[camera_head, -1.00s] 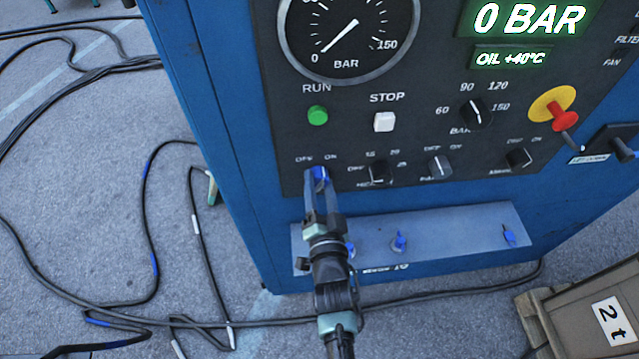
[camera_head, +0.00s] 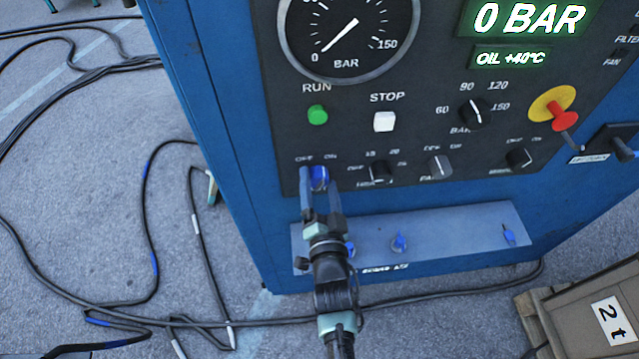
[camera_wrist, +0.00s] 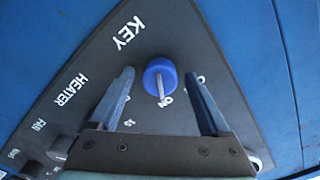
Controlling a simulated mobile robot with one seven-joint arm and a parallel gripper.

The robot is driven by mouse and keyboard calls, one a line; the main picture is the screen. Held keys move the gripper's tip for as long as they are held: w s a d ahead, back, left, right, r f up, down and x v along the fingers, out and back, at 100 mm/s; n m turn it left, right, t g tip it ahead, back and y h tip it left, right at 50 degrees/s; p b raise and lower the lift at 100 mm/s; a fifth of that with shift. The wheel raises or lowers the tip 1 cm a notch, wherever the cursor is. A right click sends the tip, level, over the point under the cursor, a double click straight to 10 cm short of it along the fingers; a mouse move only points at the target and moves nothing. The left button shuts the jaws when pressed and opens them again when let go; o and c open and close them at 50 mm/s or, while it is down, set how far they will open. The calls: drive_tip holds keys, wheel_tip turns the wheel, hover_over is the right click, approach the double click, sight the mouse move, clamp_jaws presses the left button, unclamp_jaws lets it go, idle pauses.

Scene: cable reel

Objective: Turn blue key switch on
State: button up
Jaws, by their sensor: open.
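The blue key switch (camera_head: 319,178) is at the lower left of the dark control panel, below the OFF and ON lettering. In the wrist view the round blue key (camera_wrist: 159,72) shows whole, and its pale pointer line runs toward the ON lettering. My gripper (camera_head: 320,190) is open in front of the panel, one finger on each side of the key. In the wrist view my gripper (camera_wrist: 161,76) has visible gaps between both fingers and the key. The right finger partly covers the OFF lettering.
The panel also bears a green RUN button (camera_head: 317,115), a white STOP button (camera_head: 384,122), black knobs and a red emergency button (camera_head: 565,118). A grey plate (camera_head: 450,232) with blue handles sits below. Cables (camera_head: 150,235) lie on the ground at left. A crate (camera_head: 590,310) stands lower right.

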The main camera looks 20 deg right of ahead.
drive_tip(key=b+v, duration=0.2)
drive_tip(key=v, duration=1.1)
idle(0.4)
